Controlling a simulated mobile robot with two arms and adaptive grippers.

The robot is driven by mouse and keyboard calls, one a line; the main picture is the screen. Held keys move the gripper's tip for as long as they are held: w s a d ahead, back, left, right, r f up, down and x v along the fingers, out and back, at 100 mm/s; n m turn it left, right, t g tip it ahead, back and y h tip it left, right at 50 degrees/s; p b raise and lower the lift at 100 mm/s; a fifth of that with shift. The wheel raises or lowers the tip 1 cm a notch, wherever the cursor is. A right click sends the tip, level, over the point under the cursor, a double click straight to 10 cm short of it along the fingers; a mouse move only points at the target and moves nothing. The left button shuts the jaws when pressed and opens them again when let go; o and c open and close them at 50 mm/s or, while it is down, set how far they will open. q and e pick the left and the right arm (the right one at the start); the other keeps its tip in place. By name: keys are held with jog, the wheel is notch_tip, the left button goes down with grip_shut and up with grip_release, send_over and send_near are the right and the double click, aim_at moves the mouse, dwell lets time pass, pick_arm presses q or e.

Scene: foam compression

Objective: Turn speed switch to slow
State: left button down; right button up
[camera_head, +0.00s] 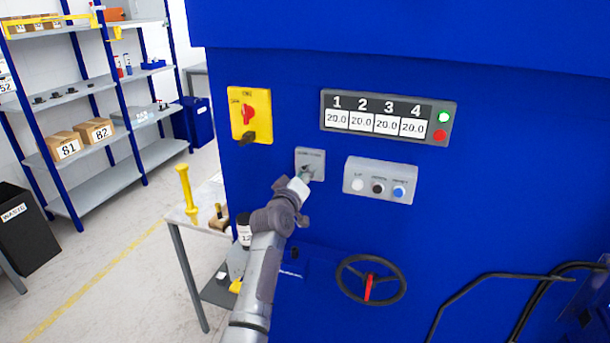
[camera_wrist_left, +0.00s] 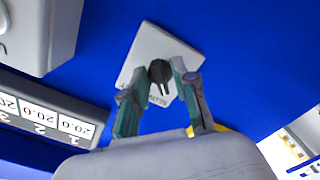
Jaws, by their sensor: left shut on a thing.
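The speed switch is a black knob (camera_wrist_left: 161,78) on a light grey plate (camera_wrist_left: 150,48), which also shows on the blue machine front in the head view (camera_head: 310,158). In the left wrist view my left gripper (camera_wrist_left: 160,88) has its two greenish fingers on either side of the knob, shut on it. In the head view my left gripper (camera_head: 305,174) reaches up from below and covers most of the knob. The word on the plate is partly hidden and hard to read. My right gripper is not in view.
Right of the switch is a grey box with several buttons (camera_head: 381,180). Above it is a numbered display panel (camera_head: 388,117). A yellow plate with a red rotary switch (camera_head: 250,115) is up left. A black handwheel (camera_head: 371,279) is below. A small table (camera_head: 183,235) stands left.

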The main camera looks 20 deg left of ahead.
pick_arm(q)
jog(key=c, duration=1.2)
grip_release()
jog(key=shift+c, duration=0.2)
jog(key=s, duration=1.2)
jog(key=shift+a, duration=0.2)
jog(key=shift+f, duration=0.1)
